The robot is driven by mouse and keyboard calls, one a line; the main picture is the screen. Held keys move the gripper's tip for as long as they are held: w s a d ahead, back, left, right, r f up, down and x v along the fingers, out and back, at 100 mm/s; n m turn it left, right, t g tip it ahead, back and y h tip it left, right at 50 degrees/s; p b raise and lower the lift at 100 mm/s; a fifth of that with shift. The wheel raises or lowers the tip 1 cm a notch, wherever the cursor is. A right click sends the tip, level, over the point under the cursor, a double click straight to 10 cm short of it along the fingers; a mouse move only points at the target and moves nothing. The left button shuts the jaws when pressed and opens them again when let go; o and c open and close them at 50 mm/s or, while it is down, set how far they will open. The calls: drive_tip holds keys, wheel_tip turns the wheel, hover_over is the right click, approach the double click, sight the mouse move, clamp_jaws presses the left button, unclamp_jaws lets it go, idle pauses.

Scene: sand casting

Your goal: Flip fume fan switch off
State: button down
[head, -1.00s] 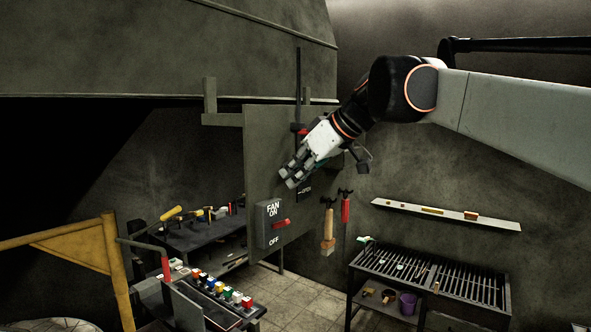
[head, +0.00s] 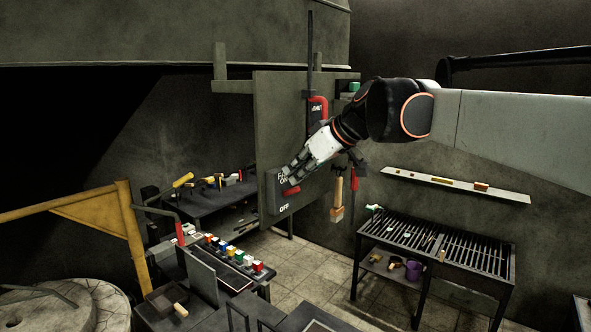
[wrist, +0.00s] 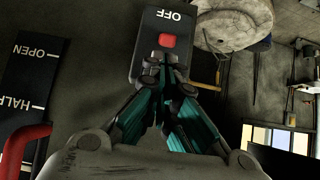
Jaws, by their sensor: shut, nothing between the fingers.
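The fan switch box (head: 278,200) is a dark box on a grey upright panel (head: 262,120), marked FAN ON at the top and OFF at the bottom. Its red lever (head: 291,190) shows just below my gripper (head: 288,178) in the head view. In the wrist view the box (wrist: 148,45) has its OFF label toward the top and the red lever end (wrist: 167,40) just beyond my fingertips (wrist: 163,62). My gripper is shut and empty. It covers part of the ON label. Whether the fingertips touch the lever cannot be told.
A red handle (head: 318,104) with a scale plate is on the same panel, near my wrist; the plate (wrist: 33,75) reads OPEN and HALF. A brush (head: 337,200) hangs to the right. A grated bench (head: 440,250) stands lower right.

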sight(299, 190)
drive_tip(key=shift+f, duration=0.1)
drive_tip(key=shift+d+f+b, duration=0.1)
drive_tip(key=shift+b, duration=0.2)
drive_tip(key=shift+s+d, duration=0.1)
drive_tip(key=shift+s+d+f+t+y+b, duration=0.1)
drive_tip(key=shift+d+f+t+y+b, duration=0.05)
drive_tip(key=shift+t+y+b, duration=0.35)
drive_tip(key=f+t+y+b, duration=0.1)
drive_tip(key=y+b, duration=0.1)
drive_tip(key=b, duration=0.1)
drive_tip(key=s+d+f+t+y+b, duration=0.1)
drive_tip(key=t+y+b, duration=0.1)
drive_tip(key=d+f+t+y+b, duration=0.1)
drive_tip(key=f+b, duration=0.1)
drive_tip(key=b, duration=0.1)
drive_tip(key=shift+s+d+y+b, duration=0.1)
drive_tip(key=shift+s+y+b, duration=0.2)
drive_tip(key=shift+y+b, duration=0.1)
drive_tip(key=shift+r, duration=0.2)
